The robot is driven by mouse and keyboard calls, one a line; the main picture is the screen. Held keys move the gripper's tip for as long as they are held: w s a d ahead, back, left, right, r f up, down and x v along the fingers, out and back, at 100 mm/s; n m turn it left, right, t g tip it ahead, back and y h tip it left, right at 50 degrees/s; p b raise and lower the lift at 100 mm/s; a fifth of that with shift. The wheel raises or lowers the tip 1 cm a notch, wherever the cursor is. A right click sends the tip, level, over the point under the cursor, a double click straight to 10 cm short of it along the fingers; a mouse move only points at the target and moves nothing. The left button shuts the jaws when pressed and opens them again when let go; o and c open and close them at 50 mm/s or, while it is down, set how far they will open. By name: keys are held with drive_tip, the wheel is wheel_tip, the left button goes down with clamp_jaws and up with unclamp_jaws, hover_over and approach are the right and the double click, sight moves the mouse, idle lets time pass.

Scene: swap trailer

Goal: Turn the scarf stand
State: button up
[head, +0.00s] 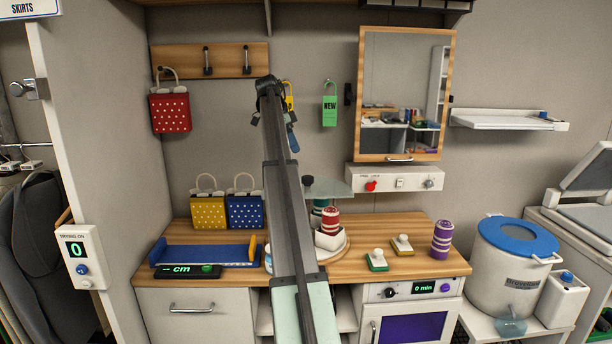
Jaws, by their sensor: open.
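I take the scarf stand to be the round pale stand (343,245) on the wooden counter, right of my arm in the head view. It holds a rolled red scarf (331,220) with pale bands, and a green roll shows behind it. A clear glass plate (328,189) is above the rolls. My arm crosses the picture centre and hides the stand's left side. My gripper (268,83) is the dark end at the top, near the wall hooks, well above the stand and apart from it. Its fingers are small and hard to make out; nothing shows held.
Yellow (208,213) and blue (245,213) bags and a blue tray (206,256) are left. A mirror (402,85) hangs on the wall.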

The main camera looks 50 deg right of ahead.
sight(307, 177)
drive_tip(key=x, duration=1.3)
clamp_jaws()
idle(0.5)
